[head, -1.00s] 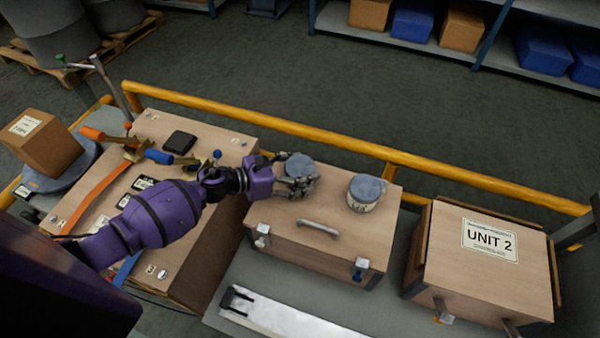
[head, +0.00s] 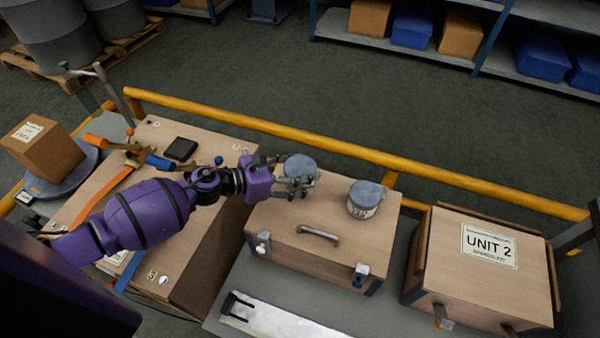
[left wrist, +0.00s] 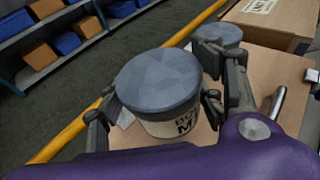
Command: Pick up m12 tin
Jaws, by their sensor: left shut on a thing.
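A round tin with a grey lid and a cream side (left wrist: 165,88) sits between the fingers of my left gripper (left wrist: 158,112) in the left wrist view. My right gripper is not in view.
A metal handle (head: 318,234) rises from the case lid. A "UNIT 2" crate (head: 480,285) stands to the right. A yellow rail (head: 330,166) runs behind the bench. A larger wooden case with tools on it (head: 205,245) lies under my left arm.

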